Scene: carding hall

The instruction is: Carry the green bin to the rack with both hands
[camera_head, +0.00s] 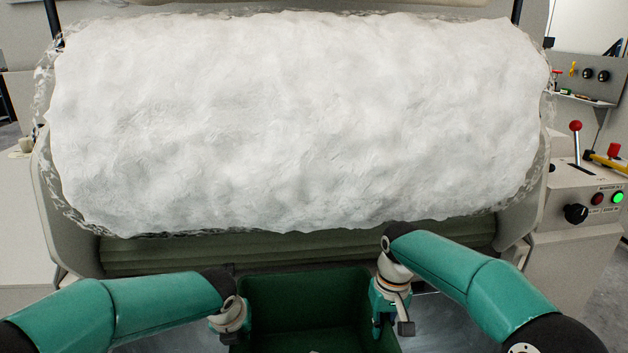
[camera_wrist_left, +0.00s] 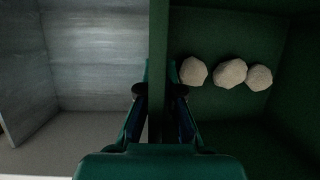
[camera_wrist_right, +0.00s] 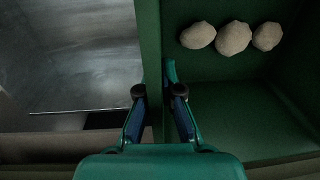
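The green bin (camera_head: 300,300) stands at the bottom centre of the head view, its lower part cut off by the frame. It holds 3 pale round lumps (camera_wrist_left: 230,74), also seen in the right wrist view (camera_wrist_right: 234,38). My left gripper (camera_wrist_left: 159,90) has its fingers on either side of one bin wall, closed in on it; in the head view its fingertips are hidden. My right gripper (camera_wrist_right: 159,90) straddles another wall in the same way, at the bin's right side in the head view. I cannot make out the rack.
A machine carrying a large white fibre roll (camera_head: 300,120) stands directly ahead, behind the bin. A control box (camera_head: 580,208) with a red-knobbed lever and lit green button is at right. A grey metal surface (camera_wrist_right: 70,50) lies beside the bin.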

